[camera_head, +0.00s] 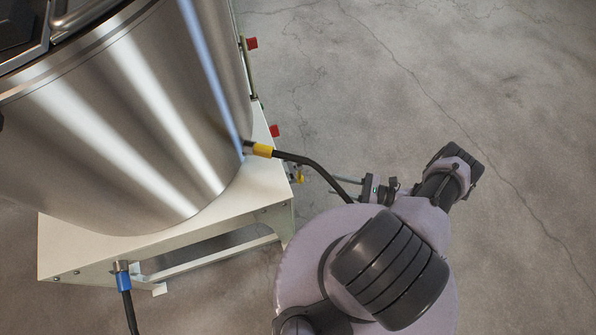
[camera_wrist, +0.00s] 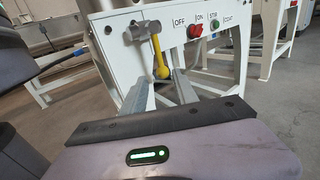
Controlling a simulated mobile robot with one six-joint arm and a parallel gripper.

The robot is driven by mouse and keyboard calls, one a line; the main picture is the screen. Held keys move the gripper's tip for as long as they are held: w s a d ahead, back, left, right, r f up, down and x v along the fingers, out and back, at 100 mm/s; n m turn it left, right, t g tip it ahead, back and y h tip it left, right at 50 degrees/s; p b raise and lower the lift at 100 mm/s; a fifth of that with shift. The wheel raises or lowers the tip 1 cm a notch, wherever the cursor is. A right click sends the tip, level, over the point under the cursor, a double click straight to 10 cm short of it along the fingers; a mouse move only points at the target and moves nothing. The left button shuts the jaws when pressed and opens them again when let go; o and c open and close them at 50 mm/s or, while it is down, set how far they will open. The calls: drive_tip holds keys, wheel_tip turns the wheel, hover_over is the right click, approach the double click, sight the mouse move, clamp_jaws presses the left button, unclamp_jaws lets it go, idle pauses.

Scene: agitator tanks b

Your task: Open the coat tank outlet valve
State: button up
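The outlet valve has a yellow lever (camera_wrist: 158,56) on a metal valve body (camera_wrist: 139,30), fixed to the white panel marked COAT (camera_wrist: 232,55). The lever hangs roughly downward in the wrist view. In the head view only a small yellow part of the lever (camera_head: 300,178) shows at the stand's right edge. My gripper (camera_wrist: 161,80) is open, with its two grey fingers apart and the lever's lower end between or just beyond the tips. Contact cannot be told. In the head view my gripper (camera_head: 311,174) points left at the stand beneath the steel tank (camera_head: 125,110).
A red button (camera_wrist: 195,31) and a green button (camera_wrist: 212,26) sit right of the valve. A black hose with a yellow collar (camera_head: 263,150) runs from the tank over my gripper area. A blue-collared hose (camera_head: 123,278) hangs at the front. The floor to the right is clear.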

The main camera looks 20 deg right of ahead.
sight(301, 177)
drive_tip(key=b+x, duration=0.1)
drive_tip(key=x, duration=1.2)
drive_tip(key=shift+w+a, duration=0.1)
drive_tip(key=shift+a, duration=0.05)
drive_tip(key=shift+c, duration=0.4)
clamp_jaws()
